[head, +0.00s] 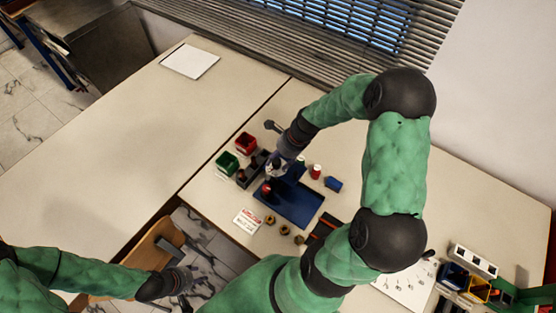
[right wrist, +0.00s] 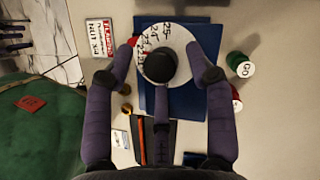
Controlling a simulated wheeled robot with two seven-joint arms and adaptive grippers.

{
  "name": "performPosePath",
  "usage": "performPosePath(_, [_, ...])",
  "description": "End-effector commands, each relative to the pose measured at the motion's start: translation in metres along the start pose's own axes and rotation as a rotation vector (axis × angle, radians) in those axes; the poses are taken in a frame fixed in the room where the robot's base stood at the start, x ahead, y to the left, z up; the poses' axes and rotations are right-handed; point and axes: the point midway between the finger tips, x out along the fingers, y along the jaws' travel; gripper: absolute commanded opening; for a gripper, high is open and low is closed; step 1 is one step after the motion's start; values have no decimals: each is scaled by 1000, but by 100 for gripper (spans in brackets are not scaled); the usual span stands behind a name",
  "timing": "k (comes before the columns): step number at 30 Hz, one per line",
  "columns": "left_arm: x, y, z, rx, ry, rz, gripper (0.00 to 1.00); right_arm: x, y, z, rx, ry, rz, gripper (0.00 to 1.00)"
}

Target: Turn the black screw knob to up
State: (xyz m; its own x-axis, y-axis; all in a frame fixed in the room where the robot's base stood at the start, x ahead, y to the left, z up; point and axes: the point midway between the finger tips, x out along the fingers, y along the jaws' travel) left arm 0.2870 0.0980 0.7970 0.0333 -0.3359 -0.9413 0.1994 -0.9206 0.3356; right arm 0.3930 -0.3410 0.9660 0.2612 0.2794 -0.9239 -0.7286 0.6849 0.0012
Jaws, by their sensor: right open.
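The black screw knob (right wrist: 160,67) shows in the right wrist view at the centre of a white dial (right wrist: 178,42) with black numbers. The dial stands over a blue base (right wrist: 185,100), which also shows in the head view (head: 300,205). My right gripper (right wrist: 162,46) is open, with one finger on each side of the knob and gaps between. In the head view my right gripper (head: 283,162) is above the gauge and hides much of it; the knob is hard to make out there. My left gripper (head: 180,283) is low at the left, away from the gauge; its jaws are unclear.
Red (head: 246,143) and green (head: 227,162) bins stand left of the gauge. A sign card (head: 247,221), brass nuts (head: 284,229), a red-and-white container (head: 315,171) and a blue block (head: 333,184) lie around it. The left table (head: 110,150) is mostly clear.

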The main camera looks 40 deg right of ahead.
Motion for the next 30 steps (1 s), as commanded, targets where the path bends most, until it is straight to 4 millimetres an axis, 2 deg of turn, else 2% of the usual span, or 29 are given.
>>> performPosePath(11, [1, 0, 0, 0, 0, 0, 40, 7, 0, 0, -1, 0, -1, 55])
performPosePath(12, [1, 0, 0, 0, 0, 0, 40, 7, 0, 0, -1, 0, -1, 52])
performPosePath(17, [1, 0, 0, 0, 0, 0, 40, 6, 0, 0, -1, 0, -1, 7])
performPosePath(18, [1, 0, 0, 0, 0, 0, 40, 6, -1, 1, -1, 0, -2, 3])
performPosePath(30, [1, 0, 0, 0, 0, 0, 40, 5, -2, 2, -6, -2, -5, 3])
